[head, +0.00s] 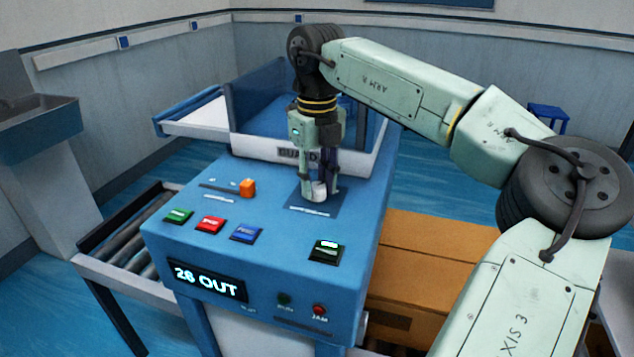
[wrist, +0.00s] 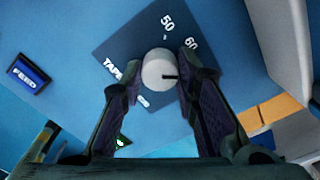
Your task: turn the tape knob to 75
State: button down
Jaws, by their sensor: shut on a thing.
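The tape knob (head: 318,190) is a small white round knob on a dark blue plate on top of the blue machine. The dial plate (wrist: 120,48) shows "TAPE", "50", "60" and another number that is partly hidden. My gripper (head: 319,188) points down over the plate. Its two fingers (wrist: 160,78) are shut on the knob, one on each side. No 75 is readable on the plate.
Green, red and blue buttons (head: 210,225) and an orange slider (head: 248,187) lie left of the knob. A guard (head: 285,153) stands behind it. A dark switch (head: 326,250) sits in front.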

aim_at(317, 185)
jog(key=shift+m, duration=0.9)
jog(key=c, duration=1.2)
grip_release()
jog(key=shift+c, duration=0.2)
notch_tip(317, 185, up, 12)
